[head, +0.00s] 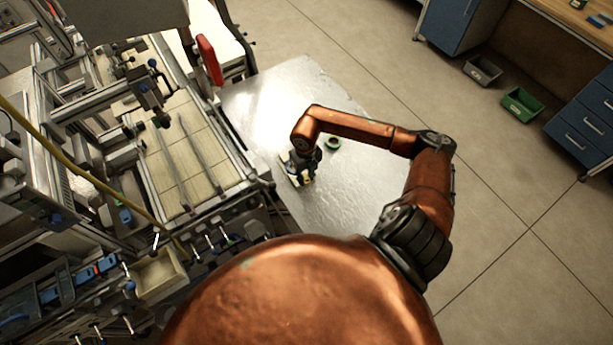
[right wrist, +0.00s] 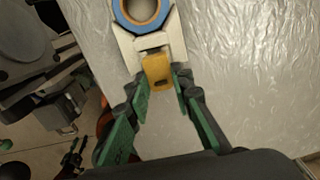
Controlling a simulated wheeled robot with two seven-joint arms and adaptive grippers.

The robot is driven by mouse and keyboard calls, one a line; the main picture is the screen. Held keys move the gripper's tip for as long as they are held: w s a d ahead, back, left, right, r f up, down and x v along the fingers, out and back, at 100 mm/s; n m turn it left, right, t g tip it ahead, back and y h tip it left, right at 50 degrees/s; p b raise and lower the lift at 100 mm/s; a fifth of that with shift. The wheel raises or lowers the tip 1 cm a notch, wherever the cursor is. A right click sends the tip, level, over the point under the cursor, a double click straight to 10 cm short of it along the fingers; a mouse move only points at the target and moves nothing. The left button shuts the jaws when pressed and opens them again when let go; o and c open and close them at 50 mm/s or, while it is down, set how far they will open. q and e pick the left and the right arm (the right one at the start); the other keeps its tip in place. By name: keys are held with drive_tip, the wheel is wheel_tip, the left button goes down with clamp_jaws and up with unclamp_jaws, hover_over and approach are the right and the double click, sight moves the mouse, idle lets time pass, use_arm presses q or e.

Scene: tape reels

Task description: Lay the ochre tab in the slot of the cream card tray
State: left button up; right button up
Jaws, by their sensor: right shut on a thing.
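The ochre tab (right wrist: 157,73) is between the green fingertips of my right gripper (right wrist: 160,82), which is shut on it. The cream card tray (right wrist: 125,45) lies on the silvery table just beyond the fingertips. The tab's far end is at the tray's near end, by the slot; I cannot tell whether it touches or lies in the slot. In the head view my right gripper (head: 303,178) is low over the table's left part and hides most of the tray. My left gripper is not in view.
A blue ring-shaped reel (right wrist: 152,23) is at the tray's far end. A green ring (head: 333,143) lies on the silvery table (head: 345,205), right of the gripper. Metal framework (head: 190,150) borders the table on the left. The table's right and front parts are clear.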

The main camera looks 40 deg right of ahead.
sight(306, 179)
drive_tip(key=shift+f, duration=0.15)
drive_tip(key=shift+f, duration=0.15)
drive_tip(key=shift+f+b, duration=0.45)
drive_tip(key=shift+b, duration=0.1)
drive_tip(key=o, duration=0.7)
drive_tip(key=shift+r, duration=0.2)
wheel_tip(306, 179, up, 13)
